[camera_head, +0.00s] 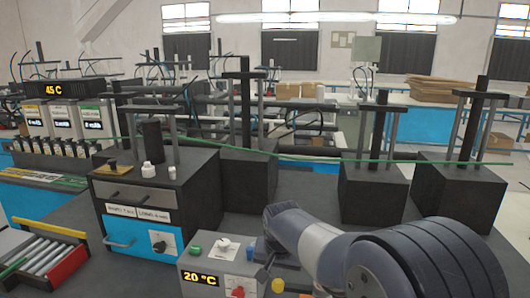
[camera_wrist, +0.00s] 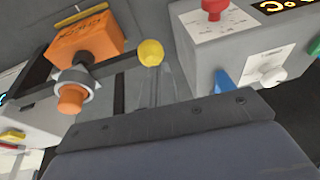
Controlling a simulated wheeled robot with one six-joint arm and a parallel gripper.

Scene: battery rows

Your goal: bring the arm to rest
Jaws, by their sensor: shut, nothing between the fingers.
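My gripper (camera_wrist: 165,120) shows in the wrist view as a dark bar with screws across the lower part. It is shut and I see nothing held in it. In the head view my arm reaches in from the lower right, and its end is low beside the grey control box (camera_head: 205,264) with the 20 °C display. In the wrist view a yellow ball knob (camera_wrist: 150,52) on a thin rod stands just beyond the gripper. I cannot tell whether they touch.
An orange block (camera_wrist: 85,45) and an orange knob (camera_wrist: 71,99) are at the wrist view's left. The control box's red knob (camera_wrist: 214,7) is at its top. In the head view, a black drawer cabinet (camera_head: 200,190) and dark block stands (camera_head: 375,192) are behind my arm.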

